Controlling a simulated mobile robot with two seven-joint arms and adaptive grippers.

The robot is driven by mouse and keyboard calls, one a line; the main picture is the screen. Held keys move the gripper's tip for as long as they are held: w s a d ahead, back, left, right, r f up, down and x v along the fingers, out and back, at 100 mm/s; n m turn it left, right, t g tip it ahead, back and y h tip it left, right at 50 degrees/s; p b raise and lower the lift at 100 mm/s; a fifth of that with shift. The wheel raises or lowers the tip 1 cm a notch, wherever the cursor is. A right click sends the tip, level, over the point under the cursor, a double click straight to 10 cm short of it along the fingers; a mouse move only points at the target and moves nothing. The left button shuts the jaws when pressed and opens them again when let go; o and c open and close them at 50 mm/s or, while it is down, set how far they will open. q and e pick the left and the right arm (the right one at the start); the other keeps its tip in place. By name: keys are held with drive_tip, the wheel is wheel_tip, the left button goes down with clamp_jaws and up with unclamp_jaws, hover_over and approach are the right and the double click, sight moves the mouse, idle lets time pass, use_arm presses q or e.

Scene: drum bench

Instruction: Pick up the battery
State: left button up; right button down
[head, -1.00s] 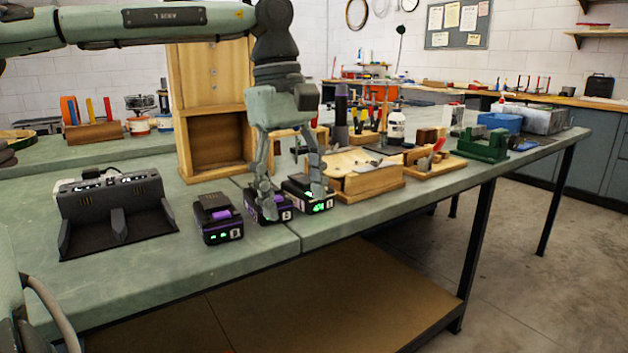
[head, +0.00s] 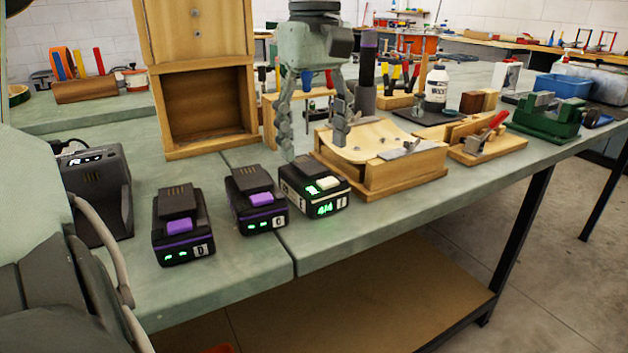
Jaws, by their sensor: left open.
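Three batteries stand in a row on the green bench top (head: 222,279). The left battery (head: 183,228), marked D, and the middle battery (head: 257,200) are black with purple latches and green lights. The right battery (head: 314,190) is black with a pale latch, white markings and a lit green display. My left gripper (head: 315,146) points down with its fingers spread and nothing between them. In the picture its tips are just above the right battery, near the wooden tray's left end; the exact gap is unclear. My right gripper is out of view.
A dark charger (head: 108,196) stands at the left, partly hidden. A wooden cabinet (head: 205,75) stands behind the batteries. A curved wooden tray (head: 400,172) sits right of them, close to the right battery. Bench top is bare in front of the batteries.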

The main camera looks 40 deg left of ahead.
sight(311, 167)
use_arm(q)
drive_tip(key=f, duration=0.6)
drive_tip(key=shift+a, duration=0.3)
drive_tip(key=c, duration=0.9)
drive_tip(key=shift+r, duration=0.1)
drive_tip(key=shift+c, duration=0.5)
drive_tip(key=shift+r, duration=0.1)
